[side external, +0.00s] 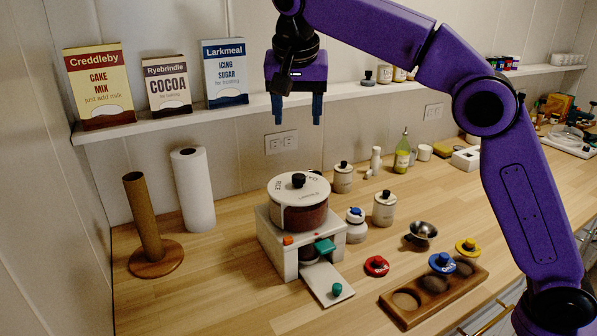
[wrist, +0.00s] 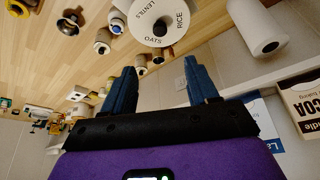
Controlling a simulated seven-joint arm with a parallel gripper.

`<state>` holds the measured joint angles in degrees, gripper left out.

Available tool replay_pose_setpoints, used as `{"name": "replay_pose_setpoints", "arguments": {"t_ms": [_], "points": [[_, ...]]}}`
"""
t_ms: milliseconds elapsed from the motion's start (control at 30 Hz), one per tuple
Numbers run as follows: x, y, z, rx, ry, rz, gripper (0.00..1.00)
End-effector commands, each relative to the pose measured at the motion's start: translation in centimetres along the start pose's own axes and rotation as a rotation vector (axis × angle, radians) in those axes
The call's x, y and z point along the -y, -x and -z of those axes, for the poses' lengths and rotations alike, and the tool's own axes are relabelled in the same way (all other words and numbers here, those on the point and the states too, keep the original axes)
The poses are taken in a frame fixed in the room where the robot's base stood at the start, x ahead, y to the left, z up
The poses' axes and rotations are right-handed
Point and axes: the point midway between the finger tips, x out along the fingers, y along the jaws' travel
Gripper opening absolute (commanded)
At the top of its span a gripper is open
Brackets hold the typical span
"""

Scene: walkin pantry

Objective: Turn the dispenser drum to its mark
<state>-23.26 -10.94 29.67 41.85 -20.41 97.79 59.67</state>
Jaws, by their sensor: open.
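The dispenser (side external: 277,243) is a white box-shaped stand on the counter with a round drum (side external: 305,217) on top. The drum has a white lid with a black knob (side external: 298,180) and dark reddish contents. In the wrist view the drum lid (wrist: 160,17) shows the words LENTILS, OATS and RICE. An orange marker (side external: 288,240) and a teal piece (side external: 325,246) sit on the stand's front below the drum. A white plate with a teal knob (side external: 337,289) extends from its base. My gripper (side external: 296,109) is open and empty, pointing down well above the drum; its fingers show in the wrist view (wrist: 160,85).
A wooden tray (side external: 414,317) with round wells, and red (side external: 376,265), blue (side external: 442,263) and yellow (side external: 467,246) knobbed lids are at front right. Canisters (side external: 384,208) stand right of the dispenser. A shelf (side external: 180,122) with boxes runs behind.

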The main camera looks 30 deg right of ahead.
Motion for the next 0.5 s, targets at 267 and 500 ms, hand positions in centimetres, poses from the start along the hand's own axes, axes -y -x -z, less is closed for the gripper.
{"name": "replay_pose_setpoints", "arguments": {"t_ms": [267,500], "points": [[-0.1,-3.1,0.0,0.002,0.003,-0.003,0.59],[-0.1,-7.3,0.0,0.003,0.004,-0.004,0.59]]}}
